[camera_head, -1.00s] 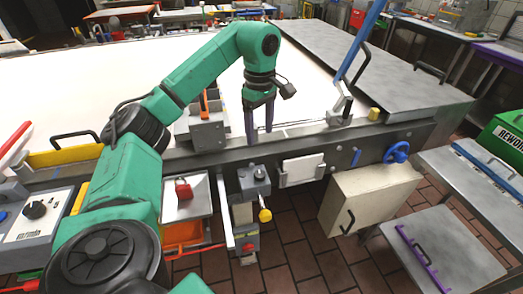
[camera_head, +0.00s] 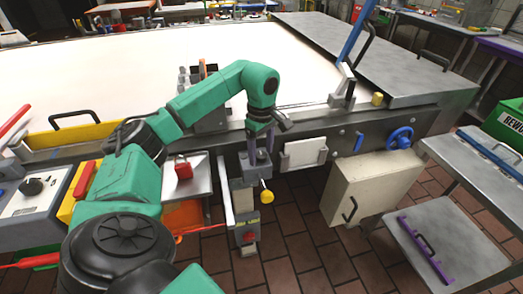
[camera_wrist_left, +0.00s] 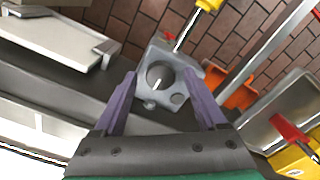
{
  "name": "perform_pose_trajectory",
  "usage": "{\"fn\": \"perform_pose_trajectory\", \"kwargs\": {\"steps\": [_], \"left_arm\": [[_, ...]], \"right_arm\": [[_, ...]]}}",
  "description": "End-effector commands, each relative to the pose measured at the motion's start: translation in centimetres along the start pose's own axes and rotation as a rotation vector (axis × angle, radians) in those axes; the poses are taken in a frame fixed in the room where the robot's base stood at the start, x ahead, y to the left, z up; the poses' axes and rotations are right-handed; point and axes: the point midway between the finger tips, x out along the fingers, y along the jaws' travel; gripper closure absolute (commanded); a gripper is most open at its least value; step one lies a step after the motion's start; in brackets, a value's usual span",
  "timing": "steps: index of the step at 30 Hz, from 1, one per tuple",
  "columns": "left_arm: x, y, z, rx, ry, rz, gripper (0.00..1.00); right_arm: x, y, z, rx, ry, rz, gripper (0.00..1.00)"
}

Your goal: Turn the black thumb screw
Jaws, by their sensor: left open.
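My left gripper (camera_head: 258,157) points down over a grey block (camera_head: 247,184) on the front side of the long machine. In the left wrist view its two purple fingers are apart (camera_wrist_left: 161,74), one on each side of the block's round dark top (camera_wrist_left: 160,75), with nothing visibly clamped. This round dark part may be the black thumb screw; I cannot tell for sure. Whether the fingertips touch it is unclear. In the head view the fingers partly hide the block's top. My right gripper is not in view.
A yellow ball knob (camera_head: 266,197) sticks out beside the block. A blue handwheel (camera_head: 400,138) and beige box (camera_head: 370,187) are to the right.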

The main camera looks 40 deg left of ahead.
Motion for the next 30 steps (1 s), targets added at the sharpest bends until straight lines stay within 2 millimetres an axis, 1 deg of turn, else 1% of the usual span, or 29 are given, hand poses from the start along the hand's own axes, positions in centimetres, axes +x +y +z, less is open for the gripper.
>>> {"fn": "perform_pose_trajectory", "kwargs": {"steps": [1,2,3,5,6,14,19,23,30], "left_arm": [[0.0,0.0,0.0,0.000,0.000,0.000,0.37],[0.0,0.0,0.0,0.000,0.000,0.000,0.49],[0.0,0.0,0.0,0.000,0.000,0.000,0.64],[0.0,0.0,0.0,0.000,0.000,0.000,0.87],[0.0,0.0,0.0,0.000,0.000,0.000,1.00],[-0.1,0.0,0.0,-0.013,-0.001,0.000,1.00],[-0.2,0.0,0.0,-0.063,-0.001,0.000,1.00],[-0.3,0.1,0.0,-0.134,-0.002,0.000,1.00],[-0.4,0.1,0.0,-0.329,-0.002,0.000,1.00]], "right_arm": [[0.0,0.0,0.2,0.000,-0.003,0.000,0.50],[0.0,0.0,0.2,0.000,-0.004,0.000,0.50],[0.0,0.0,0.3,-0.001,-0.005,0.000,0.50],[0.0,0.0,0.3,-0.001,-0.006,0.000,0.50],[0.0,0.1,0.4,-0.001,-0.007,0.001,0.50],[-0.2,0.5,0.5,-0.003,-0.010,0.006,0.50],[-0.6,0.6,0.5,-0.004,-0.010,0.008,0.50],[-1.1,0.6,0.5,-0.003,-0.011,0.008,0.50],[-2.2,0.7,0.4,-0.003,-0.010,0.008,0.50]]}}
